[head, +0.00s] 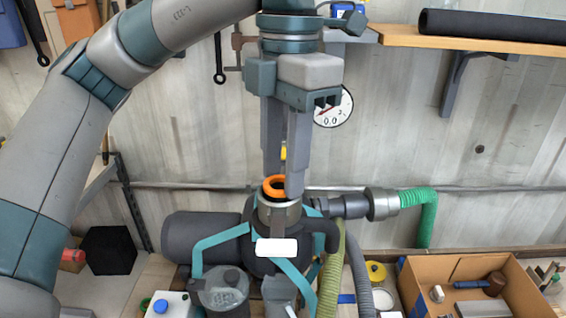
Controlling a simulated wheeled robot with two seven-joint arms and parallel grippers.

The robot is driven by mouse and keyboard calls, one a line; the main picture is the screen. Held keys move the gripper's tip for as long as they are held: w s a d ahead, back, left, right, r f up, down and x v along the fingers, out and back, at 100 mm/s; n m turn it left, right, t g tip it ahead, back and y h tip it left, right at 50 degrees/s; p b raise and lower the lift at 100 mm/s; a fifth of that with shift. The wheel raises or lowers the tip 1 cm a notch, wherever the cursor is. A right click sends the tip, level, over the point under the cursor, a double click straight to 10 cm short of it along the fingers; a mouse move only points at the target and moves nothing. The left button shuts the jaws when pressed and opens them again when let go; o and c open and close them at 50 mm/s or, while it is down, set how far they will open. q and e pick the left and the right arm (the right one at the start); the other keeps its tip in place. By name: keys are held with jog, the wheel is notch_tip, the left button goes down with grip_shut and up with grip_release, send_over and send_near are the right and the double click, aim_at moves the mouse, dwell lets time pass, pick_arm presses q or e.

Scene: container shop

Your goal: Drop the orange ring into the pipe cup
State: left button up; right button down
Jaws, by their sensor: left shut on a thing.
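The orange ring (272,182) is between the fingertips of my left gripper (281,184), which points straight down and is shut on it. The ring is at the mouth of the pipe cup (277,215), a grey metal cup on top of the machine in the middle. From this angle I cannot tell whether the ring touches the cup's rim or is just above it. The front finger hides part of the ring's right side. My right gripper is not in view.
A dark cylinder (200,236) lies left of the cup. A green hose (428,215) and grey fitting are at its right. A cardboard box (430,285) with tools stands at the lower right. A shelf (440,38) with a black tube is above right.

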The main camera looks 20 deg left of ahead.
pick_arm(q)
jog(key=shift+b, duration=0.5)
dwell(0.8)
jog(key=o, duration=1.1)
jog(key=shift+r, duration=0.1)
jog(key=shift+w+r+b, duration=0.1)
jog(key=shift+r+b, duration=0.2)
jog(key=shift+r, duration=0.75)
jog(key=r, duration=1.5)
jog(key=shift+w+d, duration=0.2)
jog(key=shift+d, duration=0.1)
